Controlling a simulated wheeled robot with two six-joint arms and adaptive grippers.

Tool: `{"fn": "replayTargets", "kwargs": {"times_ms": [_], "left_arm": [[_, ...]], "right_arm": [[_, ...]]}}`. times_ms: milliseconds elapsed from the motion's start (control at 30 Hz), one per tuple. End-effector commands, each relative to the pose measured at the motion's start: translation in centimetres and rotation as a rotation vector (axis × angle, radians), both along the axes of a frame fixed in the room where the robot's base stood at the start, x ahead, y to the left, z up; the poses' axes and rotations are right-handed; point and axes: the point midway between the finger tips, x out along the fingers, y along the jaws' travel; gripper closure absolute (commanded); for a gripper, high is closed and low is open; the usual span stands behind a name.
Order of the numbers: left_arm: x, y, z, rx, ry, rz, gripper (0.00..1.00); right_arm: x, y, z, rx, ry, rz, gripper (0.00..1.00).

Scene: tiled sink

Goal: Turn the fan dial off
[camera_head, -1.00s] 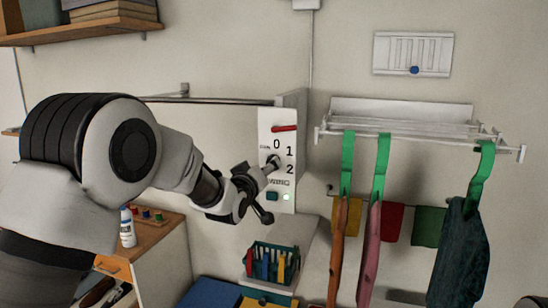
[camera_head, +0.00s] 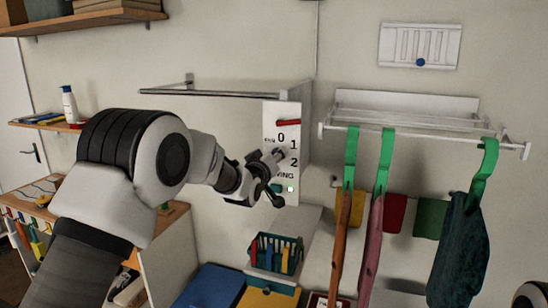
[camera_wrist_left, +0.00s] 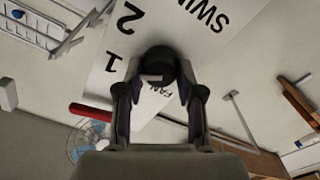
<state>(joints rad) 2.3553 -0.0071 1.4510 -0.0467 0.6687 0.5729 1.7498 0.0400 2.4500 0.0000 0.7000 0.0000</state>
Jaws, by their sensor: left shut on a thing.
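The fan dial is a round black knob (camera_wrist_left: 160,64) on a white control panel (camera_head: 283,113) with the marks 0, 1 and 2. My left gripper (camera_head: 276,157) is at the dial, and in the left wrist view its two fingers (camera_wrist_left: 160,78) are shut on the knob from both sides. A small pale mark shows on the knob's lower edge, near the "FAN" lettering; I cannot tell for sure which number the dial points to. The 0 is hidden in the wrist view. My right gripper is not in view.
A drying rack (camera_head: 415,125) with hanging clothes (camera_head: 463,240) is at the right. A basket (camera_head: 272,257) stands below the panel.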

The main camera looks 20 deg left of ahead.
Motion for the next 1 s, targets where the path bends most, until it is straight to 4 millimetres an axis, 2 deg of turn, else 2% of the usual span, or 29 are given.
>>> {"fn": "replayTargets", "kwargs": {"times_ms": [367, 1000], "left_arm": [[0.0, 0.0, -0.5, -0.14, 0.008, -0.001, 0.98], [0.0, 0.1, -0.7, -0.713, 0.03, 0.0, 0.98]], "right_arm": [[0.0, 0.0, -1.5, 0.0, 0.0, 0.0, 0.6], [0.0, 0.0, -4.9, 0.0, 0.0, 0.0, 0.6]]}}
